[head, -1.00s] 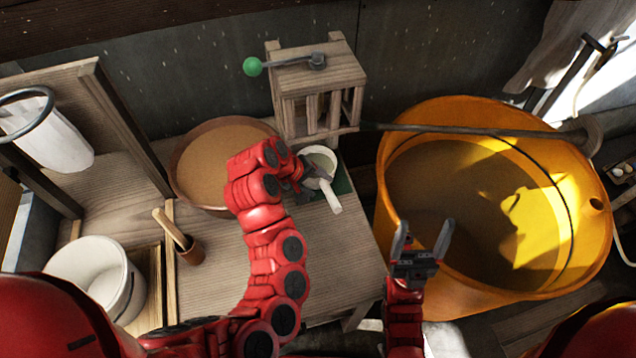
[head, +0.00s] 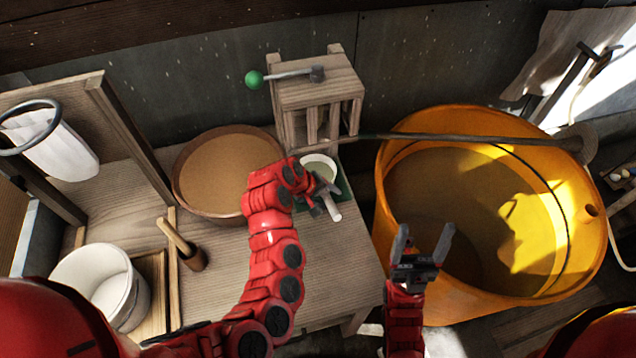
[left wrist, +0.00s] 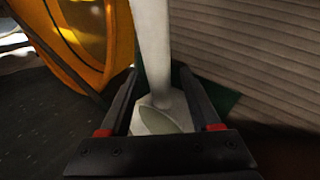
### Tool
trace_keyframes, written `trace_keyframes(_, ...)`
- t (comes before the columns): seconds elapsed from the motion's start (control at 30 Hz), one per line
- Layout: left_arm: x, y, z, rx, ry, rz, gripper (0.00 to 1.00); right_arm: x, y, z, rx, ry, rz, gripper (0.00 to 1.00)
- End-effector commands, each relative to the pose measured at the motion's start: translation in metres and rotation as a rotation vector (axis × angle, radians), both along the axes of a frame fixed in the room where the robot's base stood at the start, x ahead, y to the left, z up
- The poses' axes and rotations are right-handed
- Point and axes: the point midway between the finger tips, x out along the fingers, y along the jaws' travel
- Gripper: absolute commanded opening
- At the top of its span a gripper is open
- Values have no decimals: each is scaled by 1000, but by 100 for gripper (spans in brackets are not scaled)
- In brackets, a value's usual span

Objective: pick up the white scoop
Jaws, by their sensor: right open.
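The white scoop (head: 335,210) lies on a green mat (head: 345,188) at the right end of the wooden table, its bowl toward the wooden frame and its handle pointing to the lower right. My left gripper (head: 326,186) is at the scoop, partly covering it in the head view. In the left wrist view the scoop's handle (left wrist: 152,45) runs up between the fingers of the left gripper (left wrist: 160,85), with a gap showing beside it; the fingers look open. My right gripper (head: 424,240) is open and empty in front of the yellow tub.
A brown bowl (head: 183,190) of tan material stands left of my left arm. A small wooden frame with a green-knobbed crank (head: 318,85) stands behind the scoop. The large yellow tub (head: 592,250) is to the right, with a long pole (head: 470,136) across it. A white bucket (head: 135,295) stands at left.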

Motion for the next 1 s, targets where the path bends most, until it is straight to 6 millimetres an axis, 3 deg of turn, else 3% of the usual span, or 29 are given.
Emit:
trace_keyframes(0.03,0,0,0,0,0,0,54,0,0,0,0,0,0,76)
trace_keyframes(0.33,0,0,0,0,1,-1,0,0,0,0,0,0,0,76)
trace_keyframes(0.83,0,0,2,-1,-1,-1,0,0,0,1,0,0,0,76)
trace_keyframes(1.0,3,3,11,0,-1,-2,0,0,0,3,0,0,0,76)
